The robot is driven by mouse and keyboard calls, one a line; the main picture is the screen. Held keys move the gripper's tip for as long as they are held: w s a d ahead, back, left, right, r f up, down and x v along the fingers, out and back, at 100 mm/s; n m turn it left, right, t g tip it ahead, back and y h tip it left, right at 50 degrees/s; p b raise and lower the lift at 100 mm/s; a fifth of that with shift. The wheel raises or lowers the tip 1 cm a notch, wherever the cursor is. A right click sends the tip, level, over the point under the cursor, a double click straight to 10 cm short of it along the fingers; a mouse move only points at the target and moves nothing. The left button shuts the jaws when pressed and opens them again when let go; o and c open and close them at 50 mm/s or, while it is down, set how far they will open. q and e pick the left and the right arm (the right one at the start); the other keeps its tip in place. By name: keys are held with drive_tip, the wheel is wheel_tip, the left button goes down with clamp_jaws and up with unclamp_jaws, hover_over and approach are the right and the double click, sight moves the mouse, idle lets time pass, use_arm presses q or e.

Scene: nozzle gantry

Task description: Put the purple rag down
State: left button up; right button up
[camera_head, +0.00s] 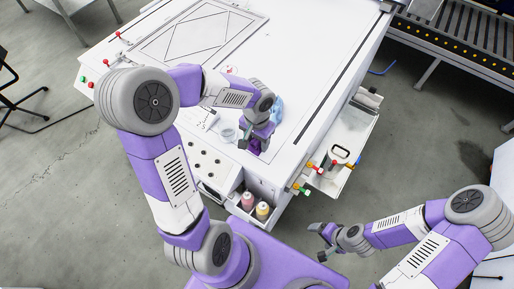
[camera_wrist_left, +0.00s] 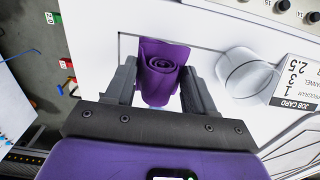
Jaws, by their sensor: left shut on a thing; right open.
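The purple rag (camera_wrist_left: 161,68) is a rolled bundle between the two dark fingers of my left gripper (camera_wrist_left: 160,88) in the left wrist view. The gripper is shut on it. In the head view my left gripper (camera_head: 254,142) is over the front corner of the white machine table (camera_head: 300,60), and the rag is mostly hidden by the gripper. I cannot tell whether the rag touches the surface. My right gripper (camera_head: 326,236) is open and empty, low at the right, away from the table.
Bottles (camera_head: 262,210) stand in a front holder. The table's middle is clear.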

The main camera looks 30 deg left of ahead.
sight(257, 147)
use_arm(q)
drive_tip(key=shift+f+b, duration=0.5)
drive_tip(key=shift+f, duration=1.5)
drive_tip(key=shift+f, duration=0.1)
drive_tip(key=o, duration=0.9)
drive_tip(key=shift+o, duration=0.2)
wheel_tip(257, 147, up, 12)
drive_tip(key=p, duration=0.3)
drive_tip(key=shift+r, duration=0.2)
